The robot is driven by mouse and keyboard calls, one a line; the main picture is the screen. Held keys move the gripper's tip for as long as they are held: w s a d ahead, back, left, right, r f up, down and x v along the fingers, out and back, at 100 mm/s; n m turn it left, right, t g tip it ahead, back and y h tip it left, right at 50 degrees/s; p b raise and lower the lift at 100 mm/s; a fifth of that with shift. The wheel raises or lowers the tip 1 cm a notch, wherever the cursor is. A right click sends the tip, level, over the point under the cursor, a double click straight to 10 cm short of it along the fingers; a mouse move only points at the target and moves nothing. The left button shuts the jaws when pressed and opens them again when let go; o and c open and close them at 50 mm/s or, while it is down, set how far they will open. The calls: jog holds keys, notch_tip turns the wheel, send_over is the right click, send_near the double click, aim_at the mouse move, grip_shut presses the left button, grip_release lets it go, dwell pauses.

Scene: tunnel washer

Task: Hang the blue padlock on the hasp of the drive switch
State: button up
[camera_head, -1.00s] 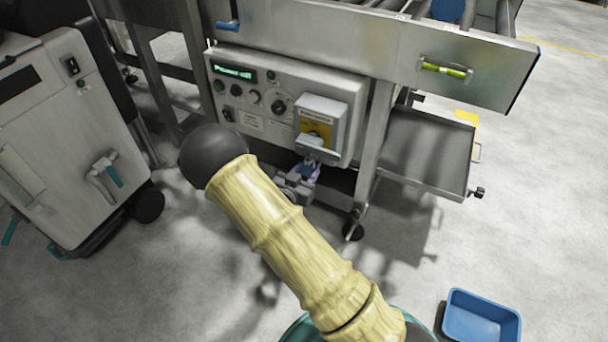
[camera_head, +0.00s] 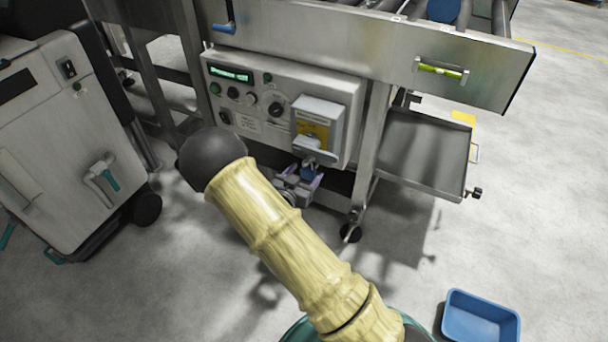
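The drive switch (camera_head: 318,122) is a grey box with a yellow plate on the right of the control panel. Its grey handle or hasp part (camera_head: 314,150) sticks out at the bottom. The small blue padlock (camera_head: 308,173) is directly below that part and looks upright. Whether its shackle passes through the hasp is too small to tell. My gripper (camera_head: 305,178) is below the switch, its pale purple fingers spread to either side of the padlock, with a gap showing. My yellow-sleeved arm hides part of the area in front.
The control panel (camera_head: 250,100) has knobs and a lit display. A metal frame leg (camera_head: 368,150) and a grey tray (camera_head: 425,150) stand to the right. A white cabinet (camera_head: 60,140) is at left. A blue bin (camera_head: 481,318) sits on otherwise open floor.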

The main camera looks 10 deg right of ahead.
jog(key=p+v, duration=0.4)
jog(key=v, duration=1.3)
jog(key=shift+s, duration=0.2)
jog(key=shift+w+a, duration=0.1)
jog(key=shift+w, duration=0.05)
